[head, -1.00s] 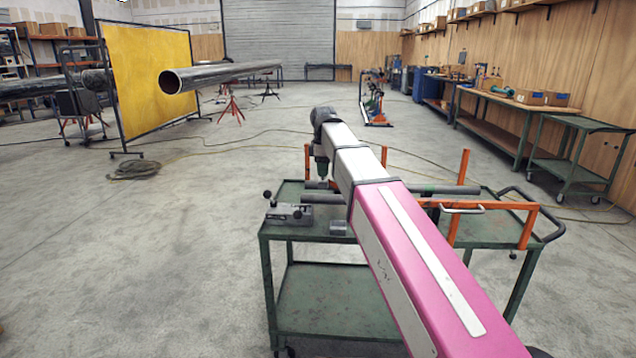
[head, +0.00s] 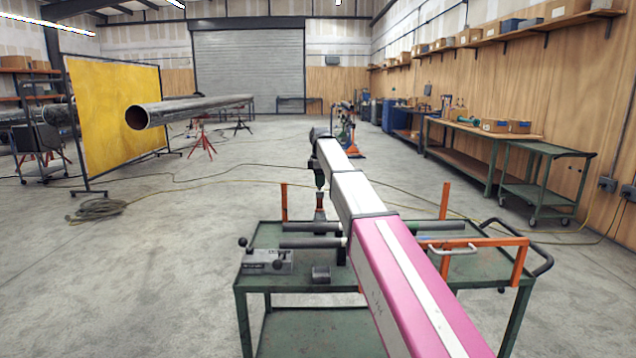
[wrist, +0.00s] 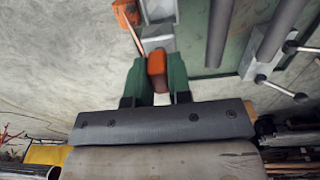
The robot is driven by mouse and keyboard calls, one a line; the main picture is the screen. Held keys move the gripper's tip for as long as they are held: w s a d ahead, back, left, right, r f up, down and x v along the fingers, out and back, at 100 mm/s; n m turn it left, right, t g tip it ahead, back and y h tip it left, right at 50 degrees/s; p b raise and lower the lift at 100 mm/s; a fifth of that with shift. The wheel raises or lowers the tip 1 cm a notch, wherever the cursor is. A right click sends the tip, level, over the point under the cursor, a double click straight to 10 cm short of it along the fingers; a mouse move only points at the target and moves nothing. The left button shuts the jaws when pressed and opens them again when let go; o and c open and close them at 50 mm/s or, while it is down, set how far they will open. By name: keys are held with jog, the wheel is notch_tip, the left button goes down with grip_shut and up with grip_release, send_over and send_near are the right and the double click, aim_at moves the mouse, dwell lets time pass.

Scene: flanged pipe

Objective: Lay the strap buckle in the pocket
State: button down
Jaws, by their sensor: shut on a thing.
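My gripper (wrist: 157,80) has green fingers, shut on a small orange-red block, which I take for the strap buckle (wrist: 157,66), in the wrist view. A grey metal piece (wrist: 157,38) shows just beyond the fingertips; whether it touches the buckle I cannot tell. In the head view my gripper (head: 319,188) points down over the far side of the green cart (head: 250,288), and the buckle looks like a small brownish shape there. A small dark grey block (head: 320,274) sits at the cart's near edge. I cannot tell which piece has the pocket.
A grey clamp with black ball handles (head: 267,262) stands on the cart's left side. Dark round bars (head: 310,243) lie across the top. Orange posts (head: 284,202) and an orange rail (head: 470,243) rise around it. The floor left of the cart is open.

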jog(key=shift+f, duration=4.55)
jog(key=shift+f, duration=0.55)
jog(key=c, duration=1)
grip_release()
jog(key=shift+o, duration=0.2)
notch_tip(320, 180, up, 11)
jog(key=shift+f, duration=0.1)
jog(key=shift+s, duration=0.1)
